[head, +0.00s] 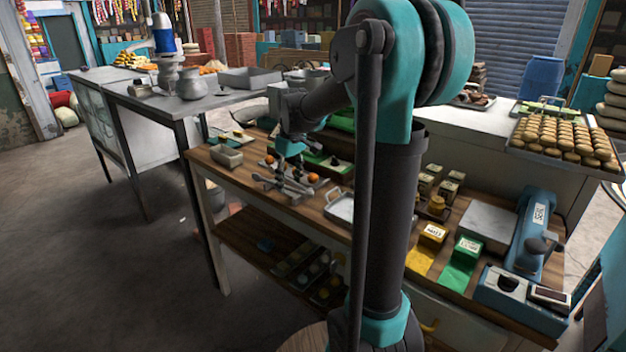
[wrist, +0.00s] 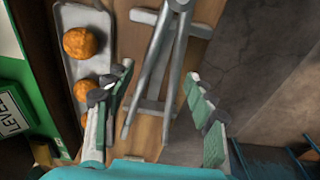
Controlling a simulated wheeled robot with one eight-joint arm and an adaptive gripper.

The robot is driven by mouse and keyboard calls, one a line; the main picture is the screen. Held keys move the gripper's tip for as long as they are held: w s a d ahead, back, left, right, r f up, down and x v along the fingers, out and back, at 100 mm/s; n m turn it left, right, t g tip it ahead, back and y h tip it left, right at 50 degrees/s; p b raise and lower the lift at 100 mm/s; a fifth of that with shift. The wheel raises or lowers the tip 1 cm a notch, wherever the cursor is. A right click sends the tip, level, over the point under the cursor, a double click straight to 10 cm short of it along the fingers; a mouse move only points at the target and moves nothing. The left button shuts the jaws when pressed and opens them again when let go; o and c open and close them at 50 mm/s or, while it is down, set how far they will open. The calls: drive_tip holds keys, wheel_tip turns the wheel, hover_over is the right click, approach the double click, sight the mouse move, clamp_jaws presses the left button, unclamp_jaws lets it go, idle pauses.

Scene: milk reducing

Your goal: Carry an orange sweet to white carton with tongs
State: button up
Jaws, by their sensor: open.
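My gripper (head: 290,160) hangs over the wooden work table in the head view. In the wrist view my gripper (wrist: 158,128) is open, with its fingers on either side of the metal tongs (wrist: 163,65) and apart from them. The tongs (head: 290,187) lie near the table's front edge in the head view.
A metal tray with handles (head: 341,208) lies right of the tongs. Yellow (head: 428,247) and green (head: 461,262) holders and a blue machine (head: 531,225) stand farther right. The floor at left is clear.

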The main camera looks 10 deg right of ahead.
drive_tip(key=shift+f, duration=0.15)
drive_tip(key=c, duration=0.7)
wheel_tip(320, 180, up, 12)
idle(0.7)
